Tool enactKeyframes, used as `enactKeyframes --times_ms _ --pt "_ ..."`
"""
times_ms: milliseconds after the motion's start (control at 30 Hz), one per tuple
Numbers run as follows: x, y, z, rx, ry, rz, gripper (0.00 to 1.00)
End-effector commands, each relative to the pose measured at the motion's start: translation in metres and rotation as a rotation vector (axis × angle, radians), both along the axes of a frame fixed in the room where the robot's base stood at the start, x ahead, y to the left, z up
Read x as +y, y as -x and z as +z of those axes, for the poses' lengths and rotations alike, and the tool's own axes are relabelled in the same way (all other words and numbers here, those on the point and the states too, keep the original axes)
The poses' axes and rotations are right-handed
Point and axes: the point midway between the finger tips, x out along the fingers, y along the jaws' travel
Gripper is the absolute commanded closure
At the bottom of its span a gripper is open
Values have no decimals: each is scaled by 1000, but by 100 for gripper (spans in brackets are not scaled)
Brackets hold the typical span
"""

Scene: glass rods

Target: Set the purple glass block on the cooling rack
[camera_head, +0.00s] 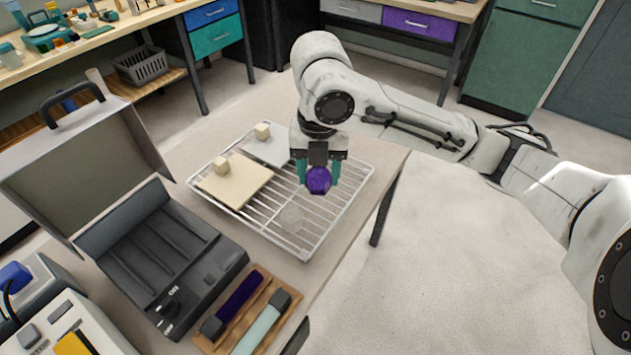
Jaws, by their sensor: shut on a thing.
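The purple glass block (318,181) is a dark purple, faceted, rounded piece near the middle of the head view. My gripper (318,174) points down with its teal fingers on either side of the block and is shut on it. The block shows over the right part of the cooling rack (329,221), a white wire rack on the table. I cannot tell whether the block touches the wires.
A cream board (236,183) and a white board (268,149) lie on the rack, each with a small cream block. An open grey case (155,255) stands left of the rack. A wooden tray (249,313) with purple and pale rods is in front. The rack's right wires are bare.

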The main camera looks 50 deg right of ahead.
Motion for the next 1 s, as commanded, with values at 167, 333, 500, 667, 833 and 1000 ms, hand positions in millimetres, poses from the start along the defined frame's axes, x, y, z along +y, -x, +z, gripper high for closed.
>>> enactKeyframes --times_ms 167,333,500,667,833,1000 --pt "-23 -17 -33 2 -5 -3 83" --pt "-39 -28 -52 1 -1 -2 83" --pt "-44 -31 -59 0 0 -1 83" --pt "-47 -33 -73 3 -1 -1 83" --pt "-47 -33 -93 1 1 -1 83" --pt "-47 -34 -94 -1 1 0 83"
